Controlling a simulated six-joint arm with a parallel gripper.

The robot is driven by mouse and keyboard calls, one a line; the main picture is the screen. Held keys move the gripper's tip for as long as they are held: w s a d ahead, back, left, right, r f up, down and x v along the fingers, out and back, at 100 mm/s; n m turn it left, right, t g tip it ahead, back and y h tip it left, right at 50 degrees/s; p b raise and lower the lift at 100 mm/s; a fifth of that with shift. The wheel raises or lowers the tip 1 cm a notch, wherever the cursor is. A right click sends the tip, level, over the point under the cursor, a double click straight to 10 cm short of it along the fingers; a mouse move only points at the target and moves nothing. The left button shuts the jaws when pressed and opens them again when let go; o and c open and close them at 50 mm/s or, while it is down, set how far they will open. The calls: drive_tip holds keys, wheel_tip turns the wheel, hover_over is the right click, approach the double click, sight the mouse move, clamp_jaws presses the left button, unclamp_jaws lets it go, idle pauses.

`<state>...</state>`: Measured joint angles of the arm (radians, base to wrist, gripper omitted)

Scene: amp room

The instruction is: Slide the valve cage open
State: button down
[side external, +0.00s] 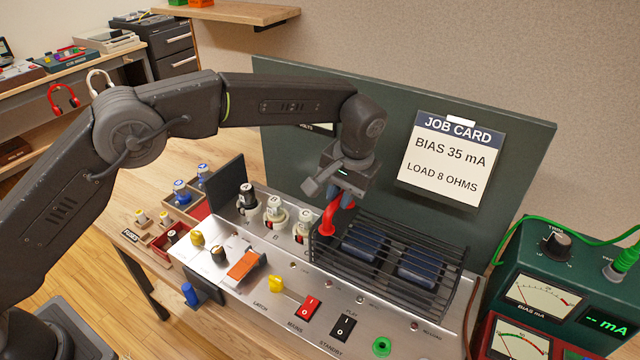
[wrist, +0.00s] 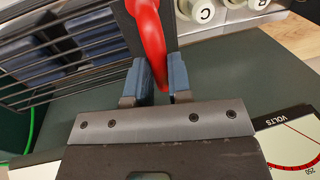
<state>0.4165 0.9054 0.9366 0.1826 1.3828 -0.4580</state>
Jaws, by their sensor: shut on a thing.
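The valve cage (side external: 388,264) is a dark barred cover on the right part of the metal amp chassis. It stands over two blue blocks (side external: 361,243). A curved red handle (side external: 328,219) rises at the cage's left end. My gripper (side external: 341,201) is shut on this handle from above. In the wrist view my gripper's blue fingers (wrist: 160,84) close on either side of the red handle (wrist: 148,30), with the cage bars (wrist: 75,50) to the left. The fingers hide part of the handle.
A green back panel (side external: 290,150) with a job card (side external: 450,160) rises behind. Knobs and a red switch (side external: 304,307) line the front.

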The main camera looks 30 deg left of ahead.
drive_tip(key=shift+d, duration=0.4)
drive_tip(key=c, duration=1.1)
unclamp_jaws()
drive_tip(key=shift+o, duration=0.2)
wheel_tip(320, 180, up, 12)
drive_tip(key=d, duration=0.2)
drive_tip(key=shift+f, duration=0.15)
